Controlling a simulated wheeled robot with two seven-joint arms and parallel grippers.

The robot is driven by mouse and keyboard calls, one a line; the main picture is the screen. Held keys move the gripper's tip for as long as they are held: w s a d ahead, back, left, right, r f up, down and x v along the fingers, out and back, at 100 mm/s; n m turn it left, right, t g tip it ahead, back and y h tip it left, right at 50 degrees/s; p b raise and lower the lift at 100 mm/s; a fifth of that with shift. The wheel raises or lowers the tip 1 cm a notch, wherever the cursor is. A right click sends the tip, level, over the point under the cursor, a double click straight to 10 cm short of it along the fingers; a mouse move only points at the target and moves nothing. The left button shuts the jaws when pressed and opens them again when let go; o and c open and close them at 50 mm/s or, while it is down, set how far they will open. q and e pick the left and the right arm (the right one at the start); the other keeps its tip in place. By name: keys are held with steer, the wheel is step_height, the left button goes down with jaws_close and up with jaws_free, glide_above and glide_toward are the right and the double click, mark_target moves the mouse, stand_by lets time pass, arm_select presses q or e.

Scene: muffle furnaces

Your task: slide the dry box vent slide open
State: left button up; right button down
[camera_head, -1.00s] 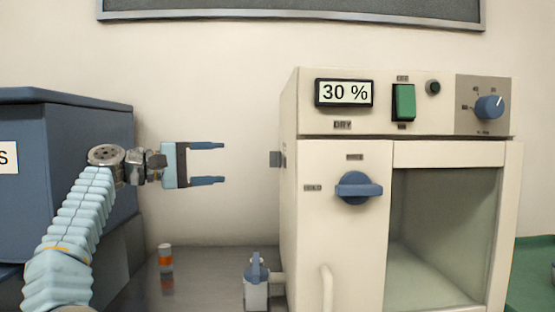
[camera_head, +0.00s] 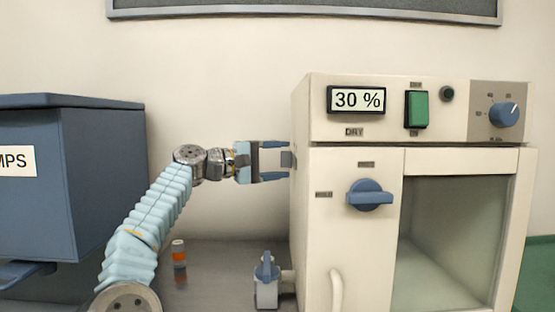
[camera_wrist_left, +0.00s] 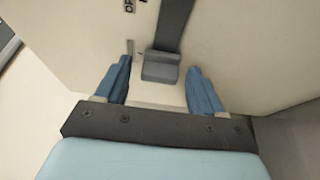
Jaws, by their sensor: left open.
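The dry box (camera_head: 355,228) is a cream cabinet with a "30 %" display, standing at the right in the head view. Its vent slide is a small grey tab (camera_head: 287,159) on the box's left side wall. In the left wrist view the tab (camera_wrist_left: 161,68) sits at the end of a dark vertical strip (camera_wrist_left: 174,22). My left gripper (camera_head: 276,160) is open, with its fingertips at the side wall and the tab between them. In the left wrist view the fingers (camera_wrist_left: 160,84) stand apart on both sides of the tab, with gaps visible. My right gripper is not in view.
A blue valve (camera_head: 267,282) stands on the grey bench below the gripper. A small orange-and-white vial (camera_head: 179,253) stands left of it. A dark blue cabinet (camera_head: 80,175) is at the far left. The wall space above my arm is clear.

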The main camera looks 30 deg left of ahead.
arm_select(q)
jaws_close()
steer(key=s+d+b, duration=0.2)
steer(key=s+b, duration=0.1)
steer(key=s+d+b, duration=0.1)
steer(key=s+b, duration=0.1)
steer(key=shift+f, duration=0.25)
steer(key=shift+s+d+r, duration=0.15)
steer(key=shift+d, duration=0.05)
jaws_free()
steer(key=shift+s, duration=0.1)
